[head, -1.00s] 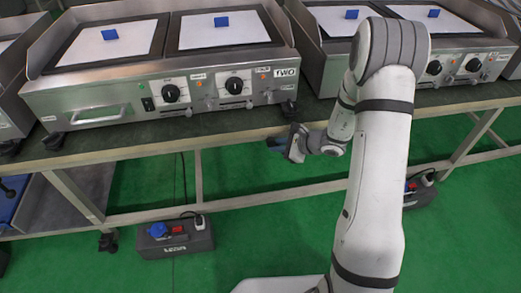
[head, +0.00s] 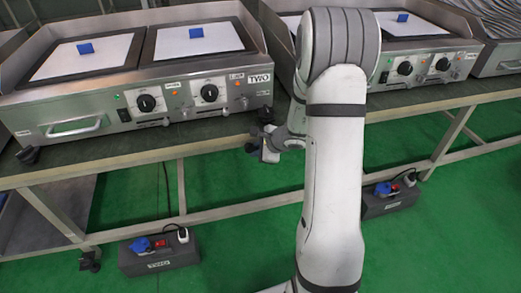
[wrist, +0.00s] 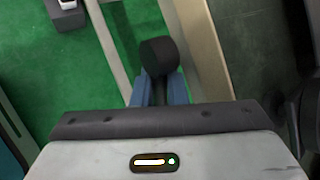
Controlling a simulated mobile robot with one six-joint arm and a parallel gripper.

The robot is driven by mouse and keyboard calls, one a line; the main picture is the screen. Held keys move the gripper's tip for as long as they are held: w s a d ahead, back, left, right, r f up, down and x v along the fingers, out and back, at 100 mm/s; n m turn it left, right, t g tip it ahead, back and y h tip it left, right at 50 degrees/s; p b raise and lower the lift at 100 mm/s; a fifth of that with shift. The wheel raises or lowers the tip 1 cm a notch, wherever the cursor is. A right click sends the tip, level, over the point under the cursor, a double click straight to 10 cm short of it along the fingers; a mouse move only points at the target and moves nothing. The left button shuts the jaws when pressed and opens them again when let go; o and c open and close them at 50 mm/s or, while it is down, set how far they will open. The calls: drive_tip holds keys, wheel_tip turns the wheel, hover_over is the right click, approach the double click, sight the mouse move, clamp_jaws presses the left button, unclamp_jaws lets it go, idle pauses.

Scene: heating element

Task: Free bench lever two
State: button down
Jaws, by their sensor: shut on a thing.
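The griddle (head: 130,100) labelled TWO stands on the dark bench top (head: 115,155). My gripper (head: 262,145) is at the bench's front edge, below the griddle's right corner and partly hidden by my arm. In the wrist view, its two blue fingers (wrist: 160,92) are shut on a black knob (wrist: 159,57), which looks like the bench lever. The knob sits beside the pale bench rail (wrist: 200,50). The rest of the lever is hidden. Another black lever or foot (head: 28,154) shows at the bench's left front.
A black power box (head: 160,257) labelled TWO, with a blue plug, a red switch and a white plug, lies on the green floor. A similar box (head: 388,203) lies to the right. Another griddle (head: 430,65) stands on the right. Open floor lies in front of the bench.

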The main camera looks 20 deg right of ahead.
drive_tip(key=shift+a, duration=0.2)
drive_tip(key=c, duration=1.5)
unclamp_jaws()
drive_tip(key=shift+d, duration=0.1)
drive_tip(key=shift+d+r, duration=0.1)
drive_tip(key=shift+p+v, duration=1.3)
drive_tip(key=shift+v, duration=2.55)
drive_tip(key=shift+c, duration=0.4)
